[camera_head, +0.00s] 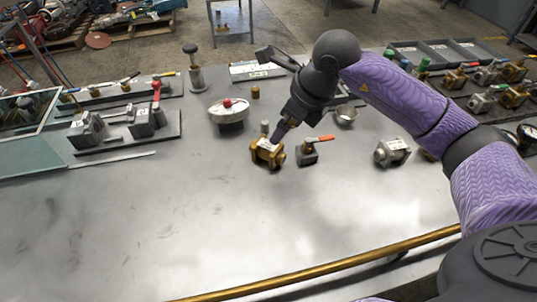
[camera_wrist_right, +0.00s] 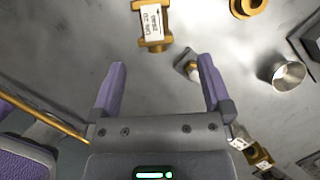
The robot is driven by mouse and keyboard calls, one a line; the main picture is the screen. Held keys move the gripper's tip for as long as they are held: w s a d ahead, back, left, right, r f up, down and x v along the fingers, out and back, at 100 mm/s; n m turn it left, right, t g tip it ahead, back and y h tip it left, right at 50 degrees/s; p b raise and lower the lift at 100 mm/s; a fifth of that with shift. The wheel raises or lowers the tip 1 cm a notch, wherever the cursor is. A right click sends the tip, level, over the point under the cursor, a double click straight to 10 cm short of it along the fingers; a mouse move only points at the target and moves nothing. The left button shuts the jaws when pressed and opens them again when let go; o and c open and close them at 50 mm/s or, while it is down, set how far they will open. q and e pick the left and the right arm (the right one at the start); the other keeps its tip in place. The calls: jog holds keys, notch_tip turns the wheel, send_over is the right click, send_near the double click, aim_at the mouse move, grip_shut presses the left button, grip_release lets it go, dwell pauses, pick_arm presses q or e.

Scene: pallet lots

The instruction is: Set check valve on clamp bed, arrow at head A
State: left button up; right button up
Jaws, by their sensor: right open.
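A brass valve (camera_head: 268,154) with a white label lies on the grey table near the middle. In the right wrist view the brass valve (camera_wrist_right: 153,40) is at the top, beyond my fingertips; its label text is too small to read surely. My right gripper (camera_wrist_right: 162,78) is open and empty between its fingers. In the head view my right gripper (camera_head: 282,130) is just above and beside the brass valve. A dark fixture with two grey blocks (camera_head: 125,138), possibly the clamp bed, stands at the left; its head letters are not readable. My left gripper is out of view.
A red-handled valve (camera_head: 309,152) stands close right of the brass valve; a grey valve (camera_head: 391,153) lies farther right. A white round device (camera_head: 229,112) is behind. Several valves fill the right rack. The front of the table is clear.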

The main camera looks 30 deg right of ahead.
aim_at(273, 147)
jog(key=b+x, duration=0.1)
jog(key=x, duration=0.2)
jog(key=b+x, duration=0.1)
jog(key=x, duration=0.2)
jog(key=b+x, duration=0.1)
jog(key=x, duration=0.2)
jog(key=shift+s+a+f, duration=0.25)
jog(key=shift+f, duration=0.1)
jog(key=shift+w, duration=0.1)
jog(key=shift+c, duration=0.7)
jog(key=shift+r, duration=0.1)
grip_shut()
